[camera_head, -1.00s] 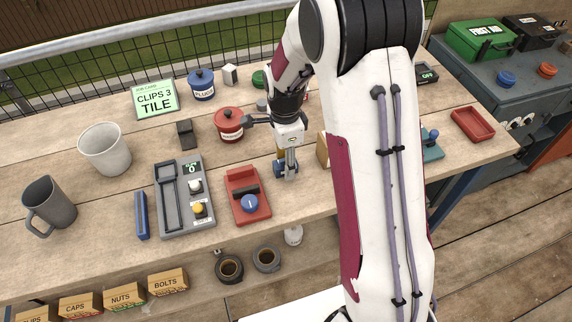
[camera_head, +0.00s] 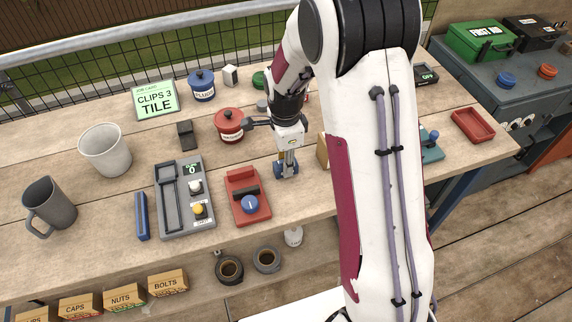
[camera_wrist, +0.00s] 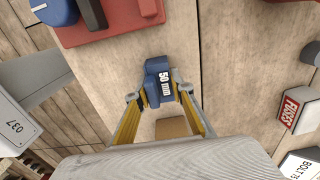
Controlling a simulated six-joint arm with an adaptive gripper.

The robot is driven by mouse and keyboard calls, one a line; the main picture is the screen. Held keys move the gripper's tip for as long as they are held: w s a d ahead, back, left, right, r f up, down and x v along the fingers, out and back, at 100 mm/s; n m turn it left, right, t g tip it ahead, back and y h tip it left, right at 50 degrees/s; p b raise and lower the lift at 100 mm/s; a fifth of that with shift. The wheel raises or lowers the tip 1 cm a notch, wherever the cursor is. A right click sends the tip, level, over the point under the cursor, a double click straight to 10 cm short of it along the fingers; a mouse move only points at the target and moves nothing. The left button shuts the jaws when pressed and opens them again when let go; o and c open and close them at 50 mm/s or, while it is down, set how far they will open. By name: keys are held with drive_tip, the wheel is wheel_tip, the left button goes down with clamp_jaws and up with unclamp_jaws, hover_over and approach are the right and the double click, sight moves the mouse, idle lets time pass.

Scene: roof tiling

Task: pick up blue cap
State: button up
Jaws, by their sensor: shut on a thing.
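My gripper (camera_head: 287,168) points down at the bench, right of the red device with the blue knob. In the wrist view, its two yellow-sided fingers (camera_wrist: 158,93) are shut on a blue piece marked "50 mm" (camera_wrist: 157,75), one finger on each side. The piece also shows low between the fingers in the head view (camera_head: 280,171). It is at or very near the bench top; I cannot tell whether it touches. Its shape is partly hidden by the fingers, and I cannot tell whether it is the blue cap. Another blue round cap (camera_head: 506,79) sits on the grey cabinet at the right.
The red device (camera_head: 262,215) with its blue knob (camera_head: 250,204) stands close on the left. A grey dispenser (camera_head: 185,222) is farther left. A red pot (camera_head: 229,122) stands behind. A tan block (camera_head: 322,151) is close on the right. Bare bench lies in front.

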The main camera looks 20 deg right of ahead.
drive_tip(key=shift+r, duration=0.1)
wheel_tip(320, 180, up, 10)
idle(0.7)
